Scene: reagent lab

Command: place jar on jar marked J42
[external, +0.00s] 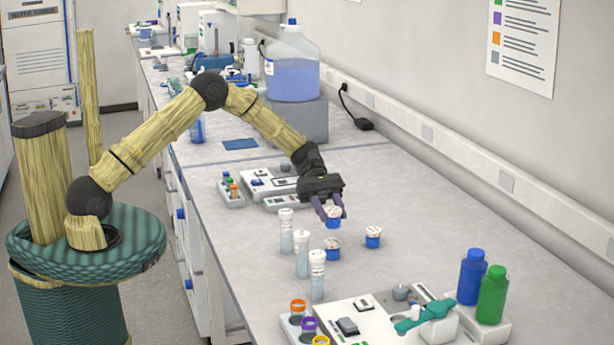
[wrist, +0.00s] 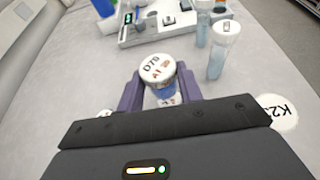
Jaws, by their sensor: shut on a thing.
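My gripper (external: 333,212) is shut on a small blue jar (external: 333,222) with a white lid. A second blue jar with a white lid (external: 333,249) stands on the bench just in front of the held jar in the external view. A third similar jar (external: 373,238) stands to the right. The lid markings on these two are too small to read, so I cannot tell which is J42. The held jar's height above the bench is unclear.
A white instrument (external: 375,315) and blue and green bottles (external: 492,294) are in front. Another instrument (external: 285,188) stands behind. Bench right of the jars is clear.

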